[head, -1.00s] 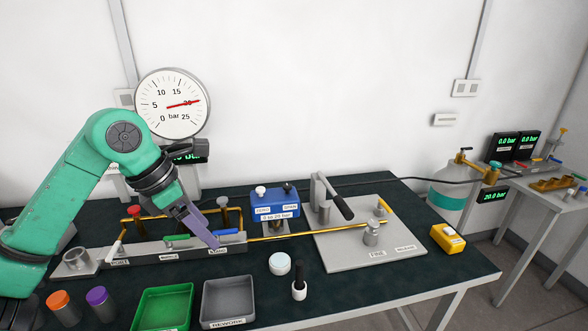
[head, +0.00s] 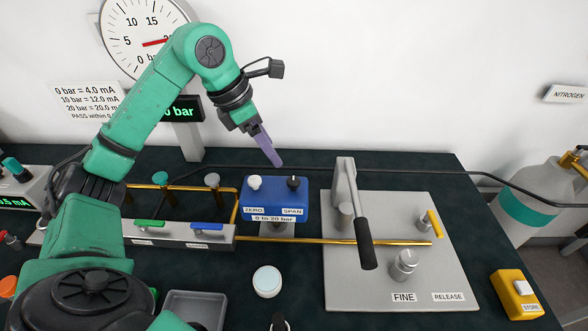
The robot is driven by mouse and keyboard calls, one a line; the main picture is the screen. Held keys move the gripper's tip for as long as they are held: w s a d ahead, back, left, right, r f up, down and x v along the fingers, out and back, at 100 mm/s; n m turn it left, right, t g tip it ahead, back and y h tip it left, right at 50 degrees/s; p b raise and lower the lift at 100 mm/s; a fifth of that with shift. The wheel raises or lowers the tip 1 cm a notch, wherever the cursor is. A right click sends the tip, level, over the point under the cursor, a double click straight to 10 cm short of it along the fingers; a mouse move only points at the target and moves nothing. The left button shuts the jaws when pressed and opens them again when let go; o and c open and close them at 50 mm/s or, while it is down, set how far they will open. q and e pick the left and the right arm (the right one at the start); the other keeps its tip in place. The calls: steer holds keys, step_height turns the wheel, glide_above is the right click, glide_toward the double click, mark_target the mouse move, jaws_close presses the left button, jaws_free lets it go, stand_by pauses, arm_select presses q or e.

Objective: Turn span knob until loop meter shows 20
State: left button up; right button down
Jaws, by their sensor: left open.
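The blue transmitter (head: 273,198) stands behind the brass pipe. Its black SPAN knob (head: 293,183) is on top at the right, and its white ZERO knob (head: 255,182) is on top at the left. My left gripper (head: 277,162) reaches down from above left, with its purple fingers open. The fingertips are just above and left of the SPAN knob, apart from it in the picture. The loop meter (head: 14,202) is cut off at the left edge. Its green display ends in ".5 mA", and its leading digits are not clear. My right gripper is out of view.
A round gauge (head: 146,28) hangs behind my arm. A grey plate (head: 350,285) with a black-handled lever (head: 365,240) stands to the right. Valves on the manifold (head: 180,240) are at left. A white round pot (head: 267,281) is in front.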

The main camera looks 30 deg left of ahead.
arm_select(q)
glide_toward(293, 180)
steer(key=f, duration=0.1)
steer(key=x, duration=0.3)
steer(key=p+x, duration=0.1)
steer(key=x, duration=0.2)
steer(key=shift+w+d+p, duration=0.15)
steer(key=shift+w+p, duration=0.15)
steer(key=shift+d+f, duration=0.1)
steer(key=shift+f, duration=0.35)
steer(key=shift+s+f, duration=0.1)
jaws_close()
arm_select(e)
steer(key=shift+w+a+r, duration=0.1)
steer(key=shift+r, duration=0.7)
